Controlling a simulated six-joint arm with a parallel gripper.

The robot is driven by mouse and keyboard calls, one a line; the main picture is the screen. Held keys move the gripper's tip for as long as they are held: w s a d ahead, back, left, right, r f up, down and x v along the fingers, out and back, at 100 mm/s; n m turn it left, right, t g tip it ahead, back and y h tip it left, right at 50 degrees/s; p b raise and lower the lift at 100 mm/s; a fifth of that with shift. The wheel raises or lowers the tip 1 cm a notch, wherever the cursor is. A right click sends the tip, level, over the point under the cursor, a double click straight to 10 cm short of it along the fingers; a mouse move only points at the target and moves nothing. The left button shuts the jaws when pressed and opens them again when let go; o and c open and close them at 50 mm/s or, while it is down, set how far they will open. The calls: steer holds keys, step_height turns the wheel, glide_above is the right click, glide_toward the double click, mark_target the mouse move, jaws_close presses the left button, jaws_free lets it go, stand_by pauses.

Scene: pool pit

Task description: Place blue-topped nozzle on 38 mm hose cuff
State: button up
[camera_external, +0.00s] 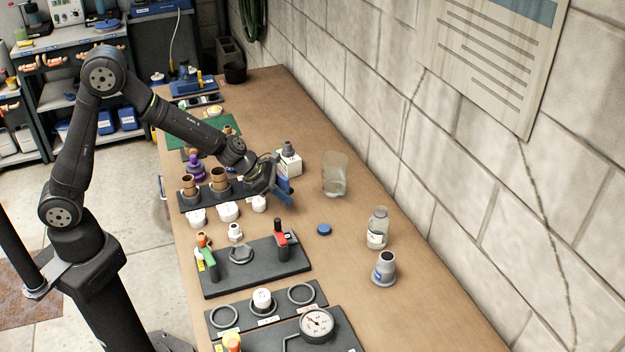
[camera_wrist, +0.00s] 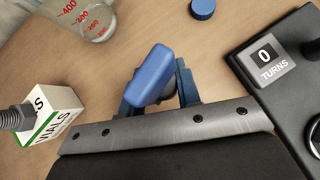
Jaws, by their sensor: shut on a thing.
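My gripper (camera_external: 283,190) is low over the middle of the bench, right of the dark cuff rack (camera_external: 205,197). In the wrist view it (camera_wrist: 158,92) is shut on the blue-topped nozzle (camera_wrist: 150,74). Its rounded blue top faces the camera at a slant; a little grey shows beneath, and the rest is hidden. Tan upright cuffs stand in the rack, one at left (camera_external: 189,187) and one further right (camera_external: 219,181). Their sizes cannot be read, so I cannot tell which is 38 mm. The nozzle is apart from both.
A VIALS box (camera_wrist: 52,112) with a grey threaded part on top stands close by. A glass beaker (camera_external: 335,176), blue cap (camera_external: 324,229), bottle (camera_external: 377,229) and grey cone-shaped fitting (camera_external: 384,270) stand right. A dark valve board (camera_external: 255,277) lies in front. White caps line the rack's front.

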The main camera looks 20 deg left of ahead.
steer(key=s+d+r, duration=0.2)
steer(key=s+r, duration=0.5)
steer(key=s, duration=0.4)
steer(key=s+d+r+m+g, duration=0.1)
steer(key=s+d+r, duration=0.25)
steer(key=d, duration=0.65)
steer(key=s+d+r+m+g, duration=0.25)
steer(key=s+d, duration=0.25)
steer(key=d, duration=0.5)
steer(key=s+d+r+m+g, duration=0.1)
steer(key=s+d+r, duration=0.25)
steer(key=d, duration=0.75)
steer(key=shift+t+h, duration=0.25)
steer(key=shift+h, duration=0.15)
steer(key=w+f, duration=0.2)
steer(key=w, duration=0.1)
steer(key=w+d+f, duration=0.1)
steer(key=w+f, duration=0.1)
steer(key=w, duration=0.2)
steer(key=w+d+f, duration=0.1)
steer(key=w+f, duration=0.1)
steer(key=w, duration=0.1)
steer(key=shift+w+d+f, duration=0.15)
steer(key=shift+f, duration=0.25)
glide_above(388, 255)
steer(key=shift+f, duration=2.05)
steer(key=shift+f, duration=0.15)
steer(key=o, duration=1.1)
steer(key=shift+c, duration=0.2)
